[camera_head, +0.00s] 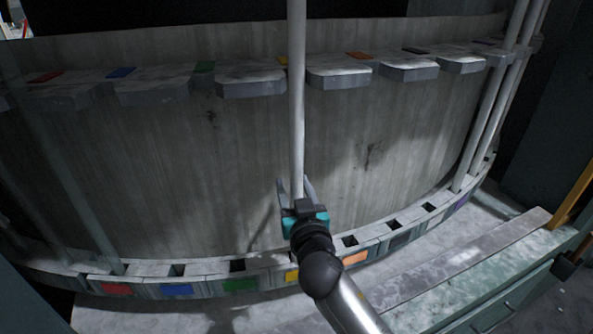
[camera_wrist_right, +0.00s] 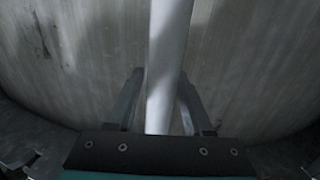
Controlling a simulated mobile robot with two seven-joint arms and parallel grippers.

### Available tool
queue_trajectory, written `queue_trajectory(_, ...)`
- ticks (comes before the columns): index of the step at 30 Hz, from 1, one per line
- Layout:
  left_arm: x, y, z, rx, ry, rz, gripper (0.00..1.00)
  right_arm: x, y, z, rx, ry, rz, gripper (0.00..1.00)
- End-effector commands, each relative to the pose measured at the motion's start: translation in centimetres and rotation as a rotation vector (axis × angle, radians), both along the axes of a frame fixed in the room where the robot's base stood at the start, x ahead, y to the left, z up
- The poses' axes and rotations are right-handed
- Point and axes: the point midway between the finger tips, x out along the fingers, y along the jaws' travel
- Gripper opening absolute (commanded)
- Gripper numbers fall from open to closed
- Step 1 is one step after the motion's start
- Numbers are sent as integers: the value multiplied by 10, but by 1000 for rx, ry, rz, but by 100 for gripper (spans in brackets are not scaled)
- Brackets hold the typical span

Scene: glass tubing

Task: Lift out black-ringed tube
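A tall pale tube (camera_head: 297,90) stands upright in front of the curved wall, near the yellow markers. No black ring shows on the visible part, and its lower end is hidden behind my right gripper. My right gripper (camera_head: 296,186) has one finger on each side of this tube, low down. In the right wrist view the tube (camera_wrist_right: 168,55) runs between the fingers (camera_wrist_right: 161,73), with a gap on the left side; the fingers look open around it. My left gripper is not in view.
A curved lower rack (camera_head: 205,269) has square sockets and coloured labels. An upper row of grey blocks (camera_head: 250,80) carries matching colours. Several pale tubes (camera_head: 491,110) stand at the right, and faint clear tubes (camera_head: 84,200) at the left. A ledge (camera_head: 460,262) lies front right.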

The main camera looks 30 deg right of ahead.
Motion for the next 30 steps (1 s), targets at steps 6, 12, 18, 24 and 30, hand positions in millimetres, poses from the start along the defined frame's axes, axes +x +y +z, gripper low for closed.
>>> queue_trajectory(6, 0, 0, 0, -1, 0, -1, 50, 0, 0, 0, 0, 0, 0, 25)
queue_trajectory(12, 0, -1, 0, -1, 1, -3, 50, 0, 0, 0, 0, 0, 0, 3)
queue_trajectory(18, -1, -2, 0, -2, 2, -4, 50, 0, 0, 0, 0, 0, 0, 0)
queue_trajectory(24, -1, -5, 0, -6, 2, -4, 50, 0, 0, 0, 0, -1, 0, 0)
queue_trajectory(30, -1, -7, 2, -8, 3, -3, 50, 0, 0, 3, 0, -1, 0, 0)
